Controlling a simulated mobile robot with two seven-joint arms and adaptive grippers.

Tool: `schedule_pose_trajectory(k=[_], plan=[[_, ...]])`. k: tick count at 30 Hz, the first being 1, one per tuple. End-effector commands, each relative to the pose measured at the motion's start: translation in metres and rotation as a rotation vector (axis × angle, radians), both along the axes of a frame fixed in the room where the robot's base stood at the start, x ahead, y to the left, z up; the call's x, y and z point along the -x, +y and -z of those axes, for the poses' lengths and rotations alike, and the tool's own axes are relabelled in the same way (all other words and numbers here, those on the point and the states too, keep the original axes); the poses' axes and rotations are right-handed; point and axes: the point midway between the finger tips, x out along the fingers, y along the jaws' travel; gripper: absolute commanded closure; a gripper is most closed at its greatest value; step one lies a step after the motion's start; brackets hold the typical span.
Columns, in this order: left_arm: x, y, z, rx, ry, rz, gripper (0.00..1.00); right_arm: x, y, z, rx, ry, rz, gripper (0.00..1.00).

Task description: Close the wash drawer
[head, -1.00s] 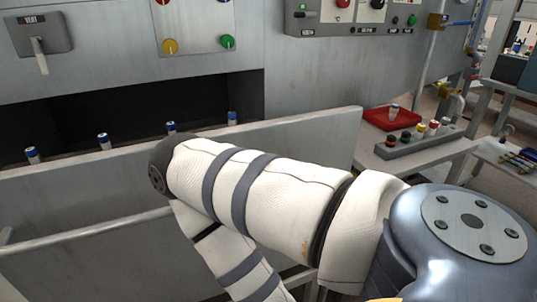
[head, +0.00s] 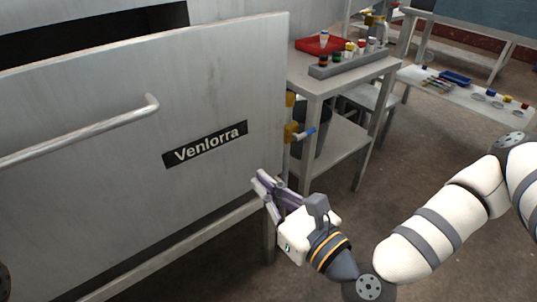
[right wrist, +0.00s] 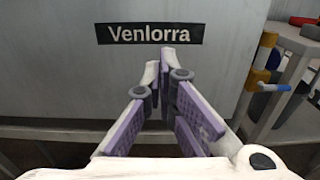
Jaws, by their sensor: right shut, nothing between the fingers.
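The wash drawer's wide grey front (head: 110,150) carries a horizontal bar handle (head: 85,133) and a black "Venlorra" label (head: 205,143). Its front stands out from the machine, with a dark opening (head: 90,25) behind its top edge. My right gripper (head: 260,181) is at the lower right part of the front, its fingers shut and empty. In the right wrist view the fingertips (right wrist: 160,58) point at the front just below the label (right wrist: 150,33). I cannot tell whether they touch it. My left gripper is not in view.
A metal table (head: 345,80) right of the drawer holds a red tray (head: 320,44) and a grey rack (head: 350,64) with small bottles. Yellow and blue fittings (head: 293,132) sit beside the drawer's right edge. Open floor (head: 400,170) lies at the right.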

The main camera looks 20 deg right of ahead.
Motion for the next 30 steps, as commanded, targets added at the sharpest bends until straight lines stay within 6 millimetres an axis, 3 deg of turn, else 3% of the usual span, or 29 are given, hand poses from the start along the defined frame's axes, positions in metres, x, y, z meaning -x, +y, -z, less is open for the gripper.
schedule_pose_trajectory(k=[5,18,24,30], plan=[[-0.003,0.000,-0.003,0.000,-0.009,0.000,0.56,-0.023,0.006,-0.005,-0.006,-0.011,0.002,1.00],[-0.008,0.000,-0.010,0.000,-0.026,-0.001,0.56,-0.111,0.032,-0.004,-0.004,-0.006,0.000,1.00],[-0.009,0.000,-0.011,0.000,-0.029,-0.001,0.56,-0.131,0.037,-0.002,-0.004,-0.002,0.001,1.00],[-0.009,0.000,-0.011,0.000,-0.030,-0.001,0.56,-0.134,0.039,-0.002,-0.004,-0.001,0.000,1.00]])
